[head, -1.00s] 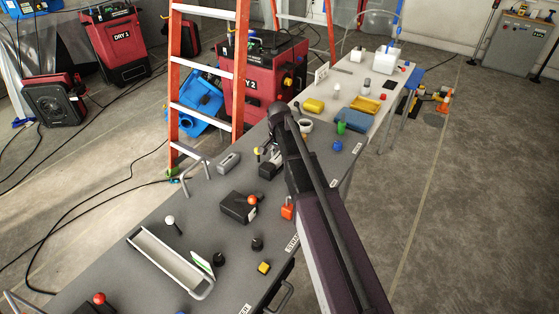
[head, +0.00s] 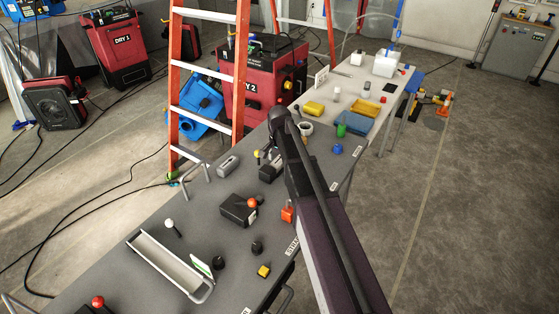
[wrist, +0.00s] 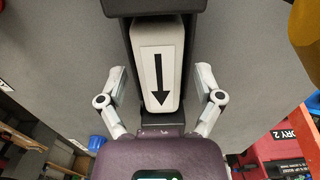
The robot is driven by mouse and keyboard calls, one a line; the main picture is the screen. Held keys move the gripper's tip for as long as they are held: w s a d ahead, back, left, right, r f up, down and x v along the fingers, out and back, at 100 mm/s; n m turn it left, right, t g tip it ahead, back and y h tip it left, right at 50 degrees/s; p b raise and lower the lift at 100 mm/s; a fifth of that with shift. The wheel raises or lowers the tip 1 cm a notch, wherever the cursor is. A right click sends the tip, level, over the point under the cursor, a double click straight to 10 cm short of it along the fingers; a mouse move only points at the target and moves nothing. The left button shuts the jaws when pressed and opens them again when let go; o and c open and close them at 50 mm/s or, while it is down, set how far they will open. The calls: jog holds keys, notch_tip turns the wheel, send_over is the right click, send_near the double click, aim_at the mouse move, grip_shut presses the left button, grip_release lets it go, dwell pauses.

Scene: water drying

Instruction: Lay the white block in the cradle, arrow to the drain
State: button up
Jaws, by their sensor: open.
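The white block (wrist: 155,52) with a black arrow lies between dark walls, which look like those of a dark cradle (wrist: 188,48), in the wrist view. The arrow points down the picture, towards my wrist. My gripper (wrist: 161,82) is open, with one finger on each side of the block and gaps visible. In the head view my arm covers most of this spot, and only a dark body (head: 269,172) shows beside it. I cannot make out the drain.
A black box (head: 236,210) with an orange knob and a grey block (head: 228,166) stand nearby on the grey table. A long pale tray (head: 160,262) lies nearer. A yellow object (wrist: 307,35) is close in the wrist view. An orange ladder (head: 176,85) and red dryer (head: 262,80) stand behind.

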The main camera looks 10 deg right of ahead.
aim_at(279, 159)
jog(key=shift+r, duration=0.1)
notch_tip(279, 159, up, 12)
jog(key=p, duration=1.2)
dwell(0.8)
jog(key=s+n, duration=0.9)
jog(key=s, duration=1.3)
jog(key=shift+s, duration=0.15)
jog(key=c, duration=0.4)
